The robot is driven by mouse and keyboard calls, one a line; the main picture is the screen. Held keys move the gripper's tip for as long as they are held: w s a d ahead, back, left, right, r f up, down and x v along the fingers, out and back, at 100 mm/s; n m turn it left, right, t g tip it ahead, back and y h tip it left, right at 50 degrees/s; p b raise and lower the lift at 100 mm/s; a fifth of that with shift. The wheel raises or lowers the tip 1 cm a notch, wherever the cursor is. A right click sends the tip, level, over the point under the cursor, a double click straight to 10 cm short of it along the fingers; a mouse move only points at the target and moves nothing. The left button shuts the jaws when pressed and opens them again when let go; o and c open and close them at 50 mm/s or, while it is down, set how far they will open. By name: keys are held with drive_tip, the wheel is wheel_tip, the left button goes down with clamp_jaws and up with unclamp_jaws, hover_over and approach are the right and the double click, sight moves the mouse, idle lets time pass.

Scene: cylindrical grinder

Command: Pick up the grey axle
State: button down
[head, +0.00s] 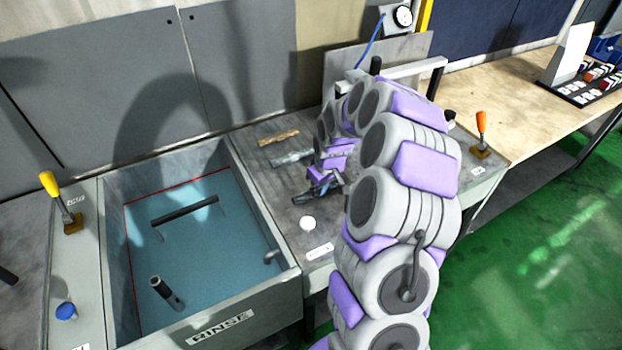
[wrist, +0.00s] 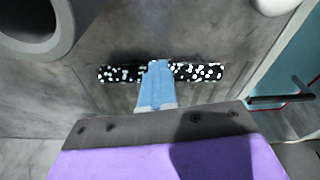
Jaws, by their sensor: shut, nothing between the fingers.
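A light grey axle (head: 292,157) lies on the worn metal table beside the rinse tank in the head view. My gripper (head: 320,182) is low over the same table, nearer the front and to the right of that axle. In the wrist view the blue fingers of my gripper (wrist: 158,68) are together, with nothing held. They cover the middle of a black, white-speckled bar (wrist: 205,72). I cannot tell whether they touch it. A dark piece (head: 302,198) beside my gripper in the head view may be this bar.
A brown axle (head: 278,137) lies behind the grey one. A white round knob (head: 307,223) sits near the table's front. The rinse tank (head: 285,287) on the left has blue liquid and a dark bar (head: 185,210). An orange-handled lever (head: 481,125) stands at the right.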

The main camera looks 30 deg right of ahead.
drive_tip(key=shift+s+d+f, duration=0.1)
drive_tip(key=shift+s+f, duration=0.05)
drive_tip(key=shift+f, duration=0.1)
